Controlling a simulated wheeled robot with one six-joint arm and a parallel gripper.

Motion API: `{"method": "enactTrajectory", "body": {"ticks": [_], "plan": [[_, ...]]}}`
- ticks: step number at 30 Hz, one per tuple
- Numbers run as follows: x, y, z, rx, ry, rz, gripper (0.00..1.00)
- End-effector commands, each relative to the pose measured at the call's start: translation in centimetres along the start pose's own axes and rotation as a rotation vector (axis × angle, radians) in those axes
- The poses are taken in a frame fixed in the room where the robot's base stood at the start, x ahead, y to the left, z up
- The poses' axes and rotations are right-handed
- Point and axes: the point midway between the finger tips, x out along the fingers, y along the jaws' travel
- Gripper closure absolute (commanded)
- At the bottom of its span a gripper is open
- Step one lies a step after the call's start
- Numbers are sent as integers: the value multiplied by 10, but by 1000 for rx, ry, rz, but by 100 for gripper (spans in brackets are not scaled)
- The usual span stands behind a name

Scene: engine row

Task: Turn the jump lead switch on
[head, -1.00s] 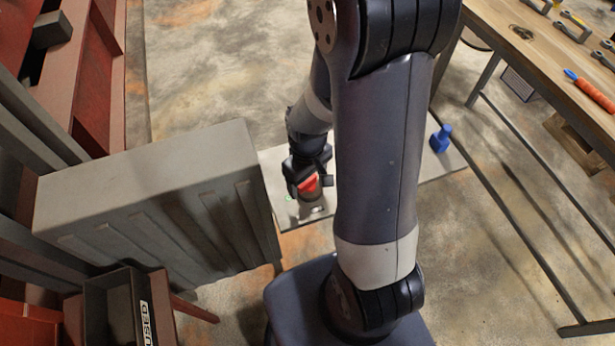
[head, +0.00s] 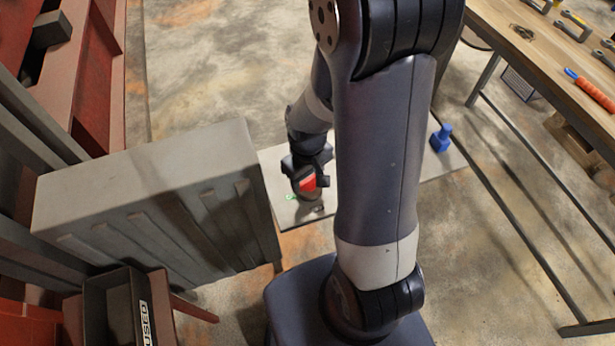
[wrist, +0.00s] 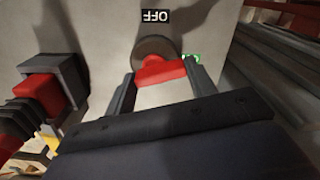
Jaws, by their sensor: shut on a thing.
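The jump lead switch is a dark round base with a red handle (wrist: 160,72) on a pale panel (wrist: 105,45). The handle lies nearly level across the wrist view. An upside-down OFF label (wrist: 156,17) is above the switch, and a green label (wrist: 190,57) is just right of it, partly hidden by a finger.
A grey ribbed tank (head: 150,200) stands close to the left of my gripper. A blue object (head: 440,138) sits at the panel's right end. A wooden workbench (head: 510,35) with tools is at the right. A dark box with a red part (wrist: 45,95) is left in the wrist view.

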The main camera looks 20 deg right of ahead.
Motion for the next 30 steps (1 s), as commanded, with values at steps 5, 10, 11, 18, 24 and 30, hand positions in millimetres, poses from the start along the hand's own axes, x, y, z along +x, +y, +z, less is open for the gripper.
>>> {"method": "enactTrajectory", "body": {"ticks": [5, 10, 11, 18, 24, 30], "plan": [[1, 0, -2, 165, 2, 1, 70], [0, 0, -3, 288, 3, 0, 70], [0, 0, -3, 302, 3, 0, 70], [-1, 0, -3, 336, 2, 0, 70], [-1, 1, -3, 335, 2, 0, 45], [0, 0, -3, 334, 1, 0, 29]]}}
